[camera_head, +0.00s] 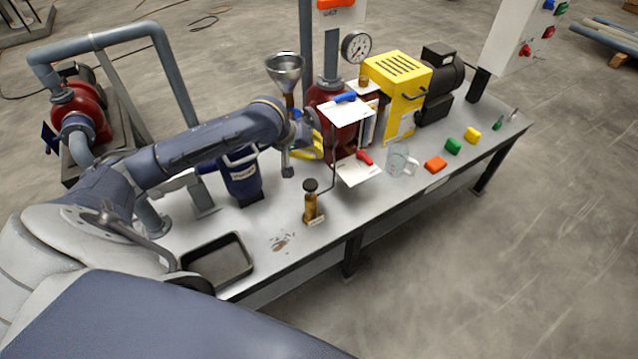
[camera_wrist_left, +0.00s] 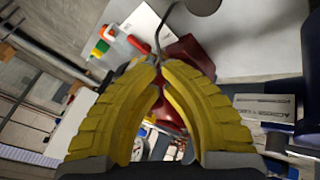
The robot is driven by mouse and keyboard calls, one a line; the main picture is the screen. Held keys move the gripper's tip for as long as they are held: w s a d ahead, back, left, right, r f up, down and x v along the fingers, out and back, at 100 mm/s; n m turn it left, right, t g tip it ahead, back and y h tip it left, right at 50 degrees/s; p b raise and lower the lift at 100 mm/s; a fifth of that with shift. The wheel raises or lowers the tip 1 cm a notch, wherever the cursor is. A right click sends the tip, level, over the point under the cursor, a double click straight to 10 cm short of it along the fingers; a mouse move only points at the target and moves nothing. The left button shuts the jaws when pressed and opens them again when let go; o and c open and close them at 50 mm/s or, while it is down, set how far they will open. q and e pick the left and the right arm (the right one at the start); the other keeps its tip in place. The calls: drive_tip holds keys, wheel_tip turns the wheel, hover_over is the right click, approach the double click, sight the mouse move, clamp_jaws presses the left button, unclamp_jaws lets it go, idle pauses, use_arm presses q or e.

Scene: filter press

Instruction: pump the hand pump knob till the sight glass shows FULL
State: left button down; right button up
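The hand pump (camera_head: 311,208) is a small brass cylinder standing upright near the bench's front edge, with a round black knob (camera_head: 310,186) on top. A dark round shape, probably this knob (camera_wrist_left: 203,4), is cut off at the top of the left wrist view. My left gripper (camera_head: 318,147) is above and behind the pump, beside the red press body (camera_head: 340,128), apart from the knob. My right gripper is not in view.
A funnel (camera_head: 285,67) and a pressure gauge (camera_head: 356,47) stand behind. A glass jug (camera_head: 400,162) and coloured blocks are to the right. The bench just around the pump is mostly clear.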

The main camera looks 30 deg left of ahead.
sight(312, 182)
use_arm(q)
drive_tip(key=shift+f, duration=0.15)
drive_tip(key=shift+f, duration=4.25)
drive_tip(key=c, duration=2.1)
unclamp_jaws()
drive_tip(key=shift+f, duration=0.2)
clamp_jaws()
drive_tip(key=shift+f, duration=0.25)
drive_tip(key=shift+f, duration=2)
